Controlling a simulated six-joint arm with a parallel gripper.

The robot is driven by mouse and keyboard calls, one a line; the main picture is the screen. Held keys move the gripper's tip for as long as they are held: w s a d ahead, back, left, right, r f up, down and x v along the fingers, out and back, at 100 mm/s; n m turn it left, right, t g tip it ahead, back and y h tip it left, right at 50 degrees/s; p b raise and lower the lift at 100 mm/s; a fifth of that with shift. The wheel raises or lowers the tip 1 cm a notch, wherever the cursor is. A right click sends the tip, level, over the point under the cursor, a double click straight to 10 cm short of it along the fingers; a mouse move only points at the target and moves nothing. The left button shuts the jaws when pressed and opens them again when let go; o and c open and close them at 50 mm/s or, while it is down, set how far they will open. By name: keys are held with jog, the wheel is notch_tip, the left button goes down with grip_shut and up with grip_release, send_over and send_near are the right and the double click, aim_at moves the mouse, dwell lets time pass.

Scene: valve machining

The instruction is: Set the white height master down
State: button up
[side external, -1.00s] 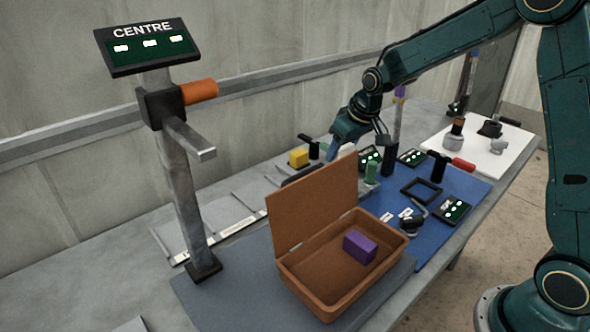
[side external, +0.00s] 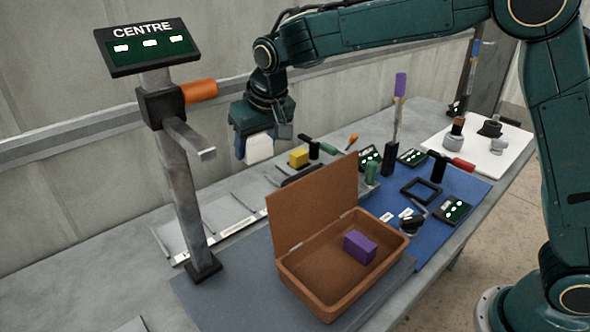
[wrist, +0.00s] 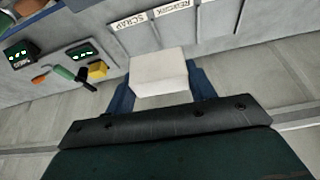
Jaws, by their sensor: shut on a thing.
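The white height master (side external: 259,148) is a pale block held between the fingers of my gripper (side external: 250,150). It also shows in the wrist view (wrist: 158,73), with a blue finger on each side of it. My gripper is shut on it and points downward, in the air above the back of the bench, to the right of the grey post. The block appears clear of the surface below. In the wrist view, trays labelled SCRAP and REWORK (wrist: 172,8) lie just beyond the block.
A post with a CENTRE display (side external: 150,46) stands to the left. An open brown box (side external: 290,275) holding a purple block (side external: 360,246) is in front. Blue mat (side external: 440,225) holds several gauges.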

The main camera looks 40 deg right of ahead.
jog(key=s+a+f+n+y, duration=0.2)
jog(key=s+a+n+y, duration=0.1)
jog(key=s+a+n, duration=0.55)
jog(key=n+g+y, duration=0.2)
jog(key=n+g, duration=0.2)
jog(key=n, duration=0.6)
send_over(229, 317)
jog(key=d, duration=0.1)
notch_tip(229, 317, down, 3)
jog(key=shift+d+f, duration=0.15)
jog(key=shift+f, duration=1.5)
jog(key=shift+d+f, duration=0.1)
jog(key=shift+f, duration=1.5)
jog(key=shift+f, duration=0.1)
jog(key=shift+f, duration=1.8)
jog(key=shift+f, duration=0.15)
jog(key=o, duration=1.1)
